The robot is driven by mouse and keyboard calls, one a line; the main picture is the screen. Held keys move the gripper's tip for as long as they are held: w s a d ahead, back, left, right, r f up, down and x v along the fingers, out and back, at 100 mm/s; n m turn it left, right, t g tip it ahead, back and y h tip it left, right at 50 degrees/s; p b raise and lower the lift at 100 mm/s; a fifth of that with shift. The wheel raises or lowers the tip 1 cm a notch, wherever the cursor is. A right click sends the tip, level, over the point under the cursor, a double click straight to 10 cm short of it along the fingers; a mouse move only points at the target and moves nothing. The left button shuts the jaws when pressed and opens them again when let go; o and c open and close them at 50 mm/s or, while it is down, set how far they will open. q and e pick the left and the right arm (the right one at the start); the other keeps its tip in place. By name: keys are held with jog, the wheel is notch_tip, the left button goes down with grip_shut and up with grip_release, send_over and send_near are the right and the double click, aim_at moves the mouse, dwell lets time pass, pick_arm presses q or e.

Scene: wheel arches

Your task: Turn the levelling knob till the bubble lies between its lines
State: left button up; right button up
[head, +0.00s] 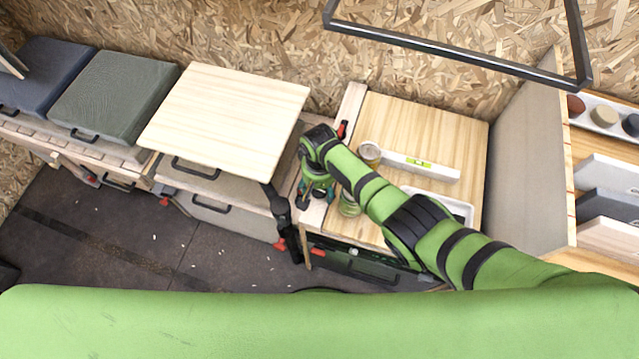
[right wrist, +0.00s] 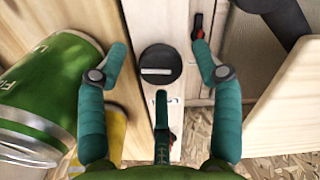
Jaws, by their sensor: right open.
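The white spirit level (head: 440,171) lies on the wooden worktop in the head view. Its yellow-green vial (head: 418,161) is small there, and I cannot tell where the bubble sits against its lines. The dark round knob (right wrist: 160,66), with a pale bar across its face, sits on a light wooden strip in the right wrist view. My right gripper (head: 316,190) is over that strip, left of the worktop. In the wrist view its teal fingers (right wrist: 159,55) are open around the knob, with visible gaps on both sides. The knob is hidden in the head view. My left gripper is not in view.
A jar (head: 369,153) and a white tray (head: 445,204) are on the worktop (head: 400,115). A pale raised tabletop (head: 225,115) is left of the gripper. Red clips (head: 342,129) edge the strip.

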notch_tip(320, 180, up, 12)
dwell(0.6)
jog(key=shift+f, duration=0.1)
dwell(0.9)
